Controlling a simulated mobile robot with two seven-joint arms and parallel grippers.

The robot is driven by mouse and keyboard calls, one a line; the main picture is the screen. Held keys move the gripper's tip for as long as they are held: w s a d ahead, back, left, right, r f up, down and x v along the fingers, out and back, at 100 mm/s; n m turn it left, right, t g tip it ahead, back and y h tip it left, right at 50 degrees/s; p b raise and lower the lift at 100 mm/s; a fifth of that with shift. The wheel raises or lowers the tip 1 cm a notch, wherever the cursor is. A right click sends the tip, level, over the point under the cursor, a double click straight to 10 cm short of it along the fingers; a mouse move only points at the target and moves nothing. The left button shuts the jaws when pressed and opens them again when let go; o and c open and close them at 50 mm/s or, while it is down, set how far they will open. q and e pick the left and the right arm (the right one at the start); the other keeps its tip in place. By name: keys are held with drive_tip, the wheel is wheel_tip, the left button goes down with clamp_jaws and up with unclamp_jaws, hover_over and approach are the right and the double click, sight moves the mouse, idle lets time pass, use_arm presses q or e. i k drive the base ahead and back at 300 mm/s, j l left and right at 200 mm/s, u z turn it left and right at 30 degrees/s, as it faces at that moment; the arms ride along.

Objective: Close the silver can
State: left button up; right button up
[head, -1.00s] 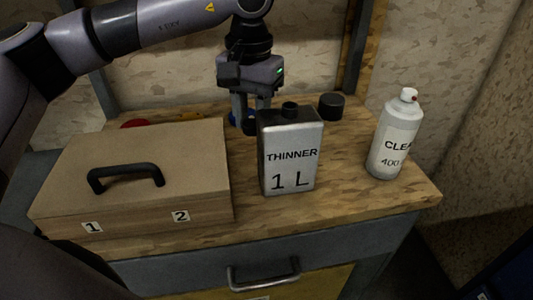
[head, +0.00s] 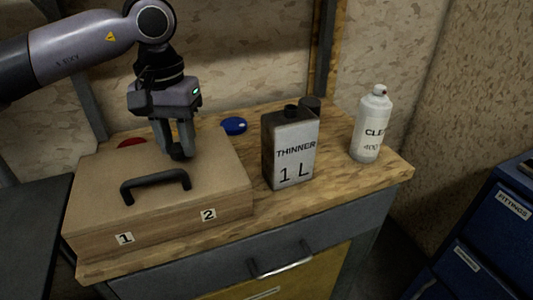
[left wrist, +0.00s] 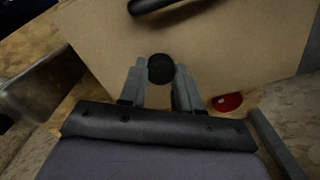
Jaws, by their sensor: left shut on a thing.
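The silver can (head: 291,158), marked THINNER 1 L, stands upright on the wooden worktop. A short dark neck (head: 291,110) is on its top; I cannot tell whether it is open. My left gripper (head: 178,154) points down over the back right part of the wooden box, left of the can and apart from it. It is shut on a small round black cap, which shows between the fingertips in the left wrist view (left wrist: 161,69). The can also shows at the left edge of that view (left wrist: 44,92). My right gripper is not in view.
The wooden box (head: 110,190) with a black handle fills the left of the worktop. A blue round thing (head: 234,126) and a red one (head: 131,143) lie behind it. A white spray can (head: 371,125) stands at right.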

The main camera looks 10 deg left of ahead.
sight(289, 135)
drive_tip(key=k+j+u, duration=0.2)
drive_tip(key=k+u, duration=0.2)
drive_tip(key=k+j+u, duration=0.3)
drive_tip(key=u, duration=0.15)
drive_tip(key=k, duration=0.1)
